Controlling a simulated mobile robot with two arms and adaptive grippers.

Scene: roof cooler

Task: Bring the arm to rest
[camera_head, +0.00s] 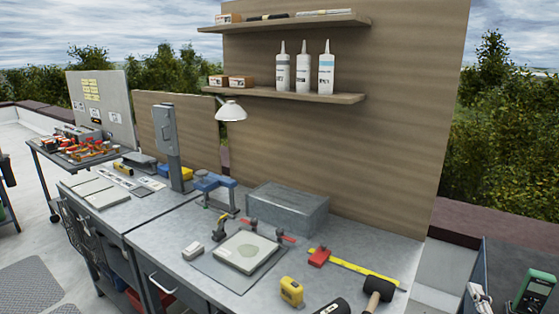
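Neither of my grippers shows in the head view, and no arm of mine can be made out. The grey workbench (205,285) fills the lower middle of the view. On it lies a grey mat with a pale square panel (246,251) that has a greenish patch. Red-handled clamps (284,236) sit at the panel's far edge, and a black and yellow tool (219,229) stands beside it.
A yellow tape measure (291,290), a black-headed mallet (378,289) and a yellow rule with a red head (355,267) lie at the bench's right. A grey block (288,207) stands behind. Shelves (290,96) hold white bottles. A dark object is cut off at the bottom.

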